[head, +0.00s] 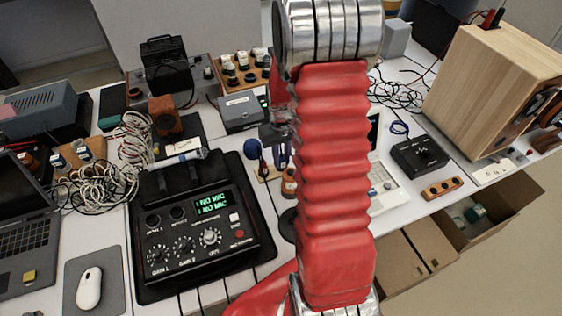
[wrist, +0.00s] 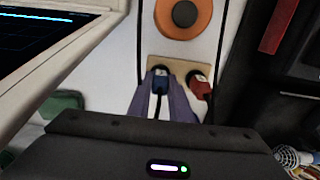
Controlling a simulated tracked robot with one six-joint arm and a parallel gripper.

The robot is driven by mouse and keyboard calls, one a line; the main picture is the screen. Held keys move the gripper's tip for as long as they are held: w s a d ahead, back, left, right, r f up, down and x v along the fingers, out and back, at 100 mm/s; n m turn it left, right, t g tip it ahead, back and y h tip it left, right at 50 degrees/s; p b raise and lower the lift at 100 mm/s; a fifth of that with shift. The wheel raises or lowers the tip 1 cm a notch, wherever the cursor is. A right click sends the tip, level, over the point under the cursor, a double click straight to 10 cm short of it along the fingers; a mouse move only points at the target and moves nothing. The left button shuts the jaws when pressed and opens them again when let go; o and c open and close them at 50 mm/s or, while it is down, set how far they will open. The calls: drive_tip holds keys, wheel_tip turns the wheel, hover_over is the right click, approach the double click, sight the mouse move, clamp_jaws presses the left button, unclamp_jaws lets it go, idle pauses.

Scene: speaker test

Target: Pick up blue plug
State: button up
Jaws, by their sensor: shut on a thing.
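In the wrist view the blue plug (wrist: 161,83) stands at the left end of a small wooden holder (wrist: 180,66), with a dark cable running toward me. A red plug (wrist: 199,85) stands just right of it. The purple fingers of my gripper (wrist: 162,99) are shut on the blue plug, one on each side. In the head view my gripper (head: 282,156) is partly hidden behind my red arm, and the holder (head: 267,174) shows only in part. The blue plug cannot be made out there. Whether it is clear of the holder cannot be told.
A black audio recorder (head: 197,232) with a lit display lies left of my arm. An orange disc (wrist: 183,14) sits beyond the holder. A laptop (wrist: 45,45) is close on the left. A wooden speaker (head: 490,85) stands at the right. Loose cables (head: 95,185) lie at left.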

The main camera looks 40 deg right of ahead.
sight(281, 156)
clamp_jaws()
drive_tip(key=shift+r, duration=0.1)
wheel_tip(281, 156, up, 10)
drive_tip(key=shift+f, duration=0.1)
idle(0.4)
drive_tip(key=shift+a, duration=0.1)
idle(0.4)
